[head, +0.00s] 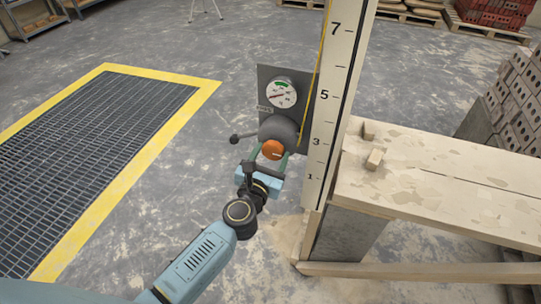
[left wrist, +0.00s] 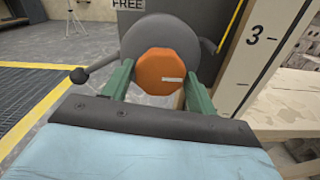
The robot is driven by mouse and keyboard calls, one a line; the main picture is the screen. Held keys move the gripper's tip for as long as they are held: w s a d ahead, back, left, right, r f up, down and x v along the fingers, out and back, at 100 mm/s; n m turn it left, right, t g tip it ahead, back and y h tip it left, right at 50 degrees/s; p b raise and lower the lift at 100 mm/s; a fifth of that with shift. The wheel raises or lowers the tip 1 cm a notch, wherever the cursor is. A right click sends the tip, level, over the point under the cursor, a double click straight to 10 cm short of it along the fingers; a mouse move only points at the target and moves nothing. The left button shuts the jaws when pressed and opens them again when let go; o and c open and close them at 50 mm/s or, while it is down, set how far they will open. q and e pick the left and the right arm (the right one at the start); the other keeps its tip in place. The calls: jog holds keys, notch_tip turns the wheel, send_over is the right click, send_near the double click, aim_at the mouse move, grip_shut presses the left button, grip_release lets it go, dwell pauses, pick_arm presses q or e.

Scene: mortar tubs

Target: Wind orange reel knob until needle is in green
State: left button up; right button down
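The orange reel knob (head: 272,149) sits on the front of a grey round reel (head: 279,131). In the left wrist view the knob (left wrist: 160,72) is eight-sided, with a white mark pointing right. My left gripper (head: 269,160) has its green fingers on both sides of the knob, seemingly pressed against it. The gauge (head: 281,93) above the reel has a white face with a green band at its top. My right gripper is not in view.
A dark crank handle with a ball end (head: 235,139) sticks out left of the reel. A tall numbered board (head: 340,90) stands close on the right, with a yellow line beside it. A plank bench (head: 450,190) is further right. A yellow-edged floor grate (head: 90,120) lies left.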

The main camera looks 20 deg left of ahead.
pick_arm(q)
jog(key=c, duration=0.5)
